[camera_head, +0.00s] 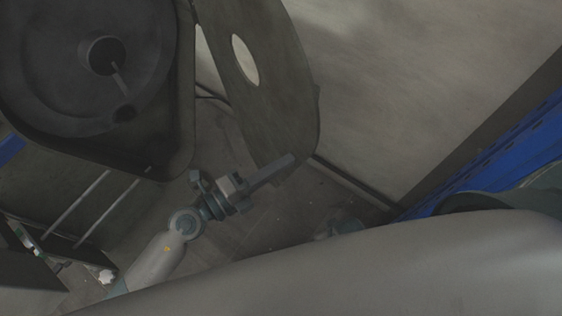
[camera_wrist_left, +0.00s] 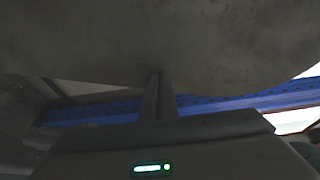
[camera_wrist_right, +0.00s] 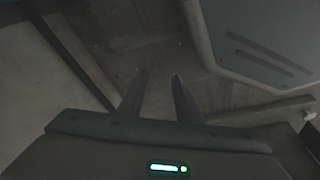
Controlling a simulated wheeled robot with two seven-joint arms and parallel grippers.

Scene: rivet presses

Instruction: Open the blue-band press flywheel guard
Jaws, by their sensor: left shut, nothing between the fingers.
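The flywheel guard (camera_head: 270,95) is a dark, rounded plate with an oval hole, standing swung out to the right of the press. The dark round flywheel (camera_head: 60,60) is exposed in its housing at upper left. My left gripper (camera_head: 288,162) is shut and empty, its fingertips at the guard's lower edge in the head view. In the left wrist view, a broad dark surface, apparently the guard (camera_wrist_left: 150,40), fills the top, just beyond the shut fingers (camera_wrist_left: 158,95). Contact cannot be told. My right gripper (camera_wrist_right: 158,85) is open and empty, away from the guard.
A blue strip (camera_head: 12,148) shows at the left edge, behind the press housing. Thin rods (camera_head: 92,200) stand below the press. My own grey arm link covers the bottom foreground.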

